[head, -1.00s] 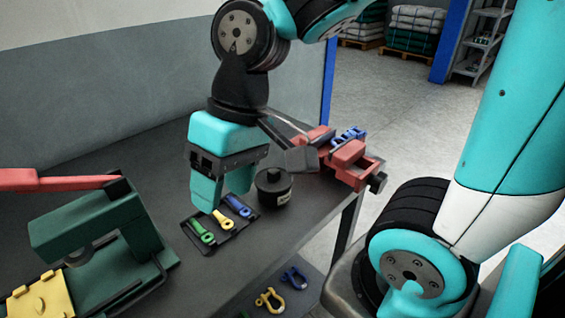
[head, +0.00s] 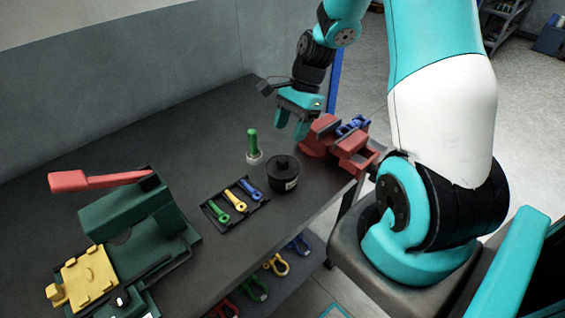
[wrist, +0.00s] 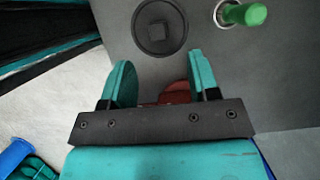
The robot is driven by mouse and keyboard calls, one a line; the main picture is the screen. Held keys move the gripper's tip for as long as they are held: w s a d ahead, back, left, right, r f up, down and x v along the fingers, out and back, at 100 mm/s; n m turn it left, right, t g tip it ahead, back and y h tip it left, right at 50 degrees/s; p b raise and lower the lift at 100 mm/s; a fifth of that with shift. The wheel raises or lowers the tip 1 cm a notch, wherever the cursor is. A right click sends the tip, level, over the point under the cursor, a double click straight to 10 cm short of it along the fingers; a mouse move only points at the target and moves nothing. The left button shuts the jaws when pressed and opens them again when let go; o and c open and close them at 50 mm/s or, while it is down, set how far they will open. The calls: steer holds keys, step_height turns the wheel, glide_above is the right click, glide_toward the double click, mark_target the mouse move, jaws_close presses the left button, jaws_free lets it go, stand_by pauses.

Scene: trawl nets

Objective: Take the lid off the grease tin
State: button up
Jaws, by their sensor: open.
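My gripper (head: 291,126) points down behind the tin, beside the red vise, apart from the tin. In the wrist view my gripper (wrist: 160,65) is open, with nothing between its teal fingers.
A green-handled tool (head: 253,144) stands in a white holder left of the tin. A black tray (head: 212,210) with green, yellow and blue pieces lies in front. The red vise (head: 350,148) is at the right edge, the green press (head: 130,225) at left. The back left bench is clear.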

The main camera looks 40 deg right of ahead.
mark_target(283, 159)
steer(key=x, duration=0.3)
steer(key=shift+f, duration=0.1)
steer(key=shift+d+p+x, duration=0.15)
steer(key=shift+p+x, duration=0.4)
steer(key=shift+x, duration=0.8)
steer(key=shift+d+p+x, duration=0.1)
steer(key=shift+p+x, duration=0.4)
steer(key=shift+x, duration=0.9)
steer(key=shift+s+f, duration=0.1)
steer(key=shift+s, duration=0.1)
steer(key=shift+c, duration=0.4)
steer(key=c, duration=0.9)
